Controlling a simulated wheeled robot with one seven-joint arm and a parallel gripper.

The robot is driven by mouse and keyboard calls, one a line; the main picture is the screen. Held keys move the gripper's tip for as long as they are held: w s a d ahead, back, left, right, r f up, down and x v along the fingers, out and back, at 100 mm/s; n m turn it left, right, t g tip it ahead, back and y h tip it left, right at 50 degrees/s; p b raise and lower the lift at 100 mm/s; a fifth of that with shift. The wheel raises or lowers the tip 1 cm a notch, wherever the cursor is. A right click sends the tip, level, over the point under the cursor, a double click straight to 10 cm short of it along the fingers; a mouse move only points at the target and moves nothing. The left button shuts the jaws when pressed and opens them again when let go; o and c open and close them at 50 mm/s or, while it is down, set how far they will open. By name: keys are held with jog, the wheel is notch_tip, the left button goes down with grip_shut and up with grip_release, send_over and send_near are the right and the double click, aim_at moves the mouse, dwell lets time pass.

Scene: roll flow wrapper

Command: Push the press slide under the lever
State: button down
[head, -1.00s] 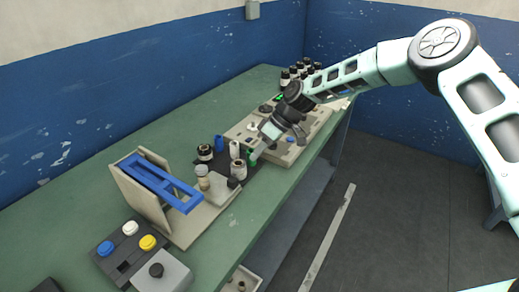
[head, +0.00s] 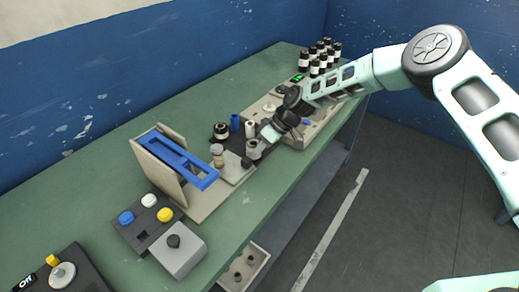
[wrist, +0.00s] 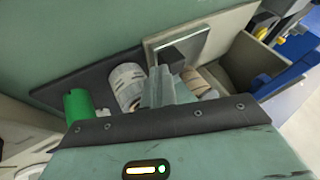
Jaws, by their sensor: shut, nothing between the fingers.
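The press slide (head: 236,170) is a pale plate with a black knob (head: 246,162) on its near right end.
A green cylinder (wrist: 80,105) shows in the wrist view. A button box (head: 150,222) sits at front left. The table's front edge is close.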

jog(key=s+a, duration=0.2)
jog(key=s, duration=0.1)
jog(key=s+a+b, duration=0.1)
jog(key=s+a, duration=0.4)
jog(key=s, duration=0.1)
jog(key=shift+s+a+b, duration=0.25)
jog(key=shift+s+b, duration=0.1)
jog(key=shift+s+a, duration=0.15)
jog(key=shift+s, duration=0.1)
